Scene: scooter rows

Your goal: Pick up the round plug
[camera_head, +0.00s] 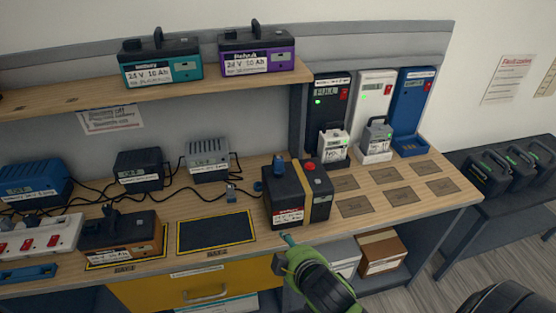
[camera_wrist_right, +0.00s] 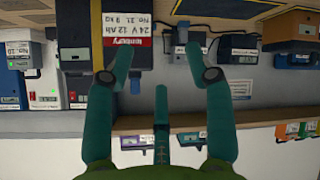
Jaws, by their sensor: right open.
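A small blue-grey plug (camera_head: 231,192) on a black cable lies on the bench, left of a black battery (camera_head: 286,207) with a yellow band. I cannot tell if the plug is round. The battery has a blue piece and a red knob on top. My right gripper (camera_head: 287,240) is at the bench's front edge, just in front of the battery. In the right wrist view its green fingers (camera_wrist_right: 160,56) are apart and empty. My left gripper is not in view.
Several chargers, such as a grey one (camera_head: 208,160), stand along the back with loose cables. A yellow-edged dark mat (camera_head: 216,231) left of the battery is empty. A brown-and-black battery (camera_head: 120,236) stands further left. A shelf (camera_head: 150,90) overhangs the back.

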